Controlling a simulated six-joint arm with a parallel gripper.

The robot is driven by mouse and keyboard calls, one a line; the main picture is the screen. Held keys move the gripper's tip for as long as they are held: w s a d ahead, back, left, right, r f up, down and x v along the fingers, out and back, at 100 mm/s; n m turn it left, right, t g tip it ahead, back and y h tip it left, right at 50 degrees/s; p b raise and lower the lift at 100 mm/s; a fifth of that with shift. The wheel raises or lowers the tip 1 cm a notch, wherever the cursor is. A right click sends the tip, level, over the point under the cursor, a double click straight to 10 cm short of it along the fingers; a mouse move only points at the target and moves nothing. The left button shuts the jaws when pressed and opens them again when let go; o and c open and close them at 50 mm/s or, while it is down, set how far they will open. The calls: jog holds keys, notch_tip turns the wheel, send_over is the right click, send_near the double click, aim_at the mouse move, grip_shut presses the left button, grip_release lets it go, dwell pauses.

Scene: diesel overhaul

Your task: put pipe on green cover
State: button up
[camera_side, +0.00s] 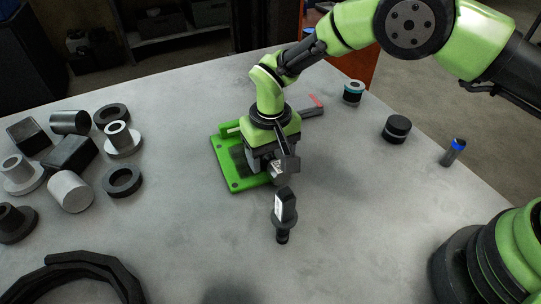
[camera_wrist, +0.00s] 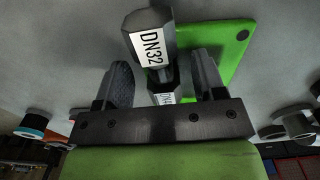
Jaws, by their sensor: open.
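The green cover (camera_side: 226,180) is a flat green plate on the table, partly hidden under my gripper (camera_side: 272,165). It also shows at the upper right of the wrist view (camera_wrist: 225,62). A second labelled fitting (camera_wrist: 163,88) shows between my open fingers (camera_wrist: 162,75) and is mostly hidden. I cannot tell whether the fingers touch it. Which thing is the pipe is unclear; a dark tube with a blue band (camera_side: 453,152) stands at the right.
Several rings, flanges and blocks (camera_side: 70,154) lie at the left. A dark round cap (camera_side: 396,129) and a teal-banded cylinder (camera_side: 353,92) stand at the right. A black curved hose (camera_side: 80,262) lies at the front left. The front middle of the table is clear.

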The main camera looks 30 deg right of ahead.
notch_tip(320, 180, up, 12)
jog(key=shift+f, duration=0.25)
jog(key=shift+r, duration=0.1)
notch_tip(320, 180, up, 7)
jog(key=t, duration=0.1)
send_over(271, 157)
jog(key=d, duration=0.3)
jog(key=s+d+r+m+t+y, duration=0.2)
jog(key=s+d+r, duration=0.5)
jog(key=r, duration=0.2)
jog(key=s+d+m+t, duration=0.1)
jog(key=s+d+t, duration=0.1)
jog(key=s, duration=0.6)
jog(key=s+d+r+m+t, duration=0.1)
jog(key=s+d+t, duration=0.1)
jog(key=s+d, duration=0.2)
jog(key=s, duration=0.3)
jog(key=shift+s+r, duration=0.15)
jog(key=shift+s, duration=0.2)
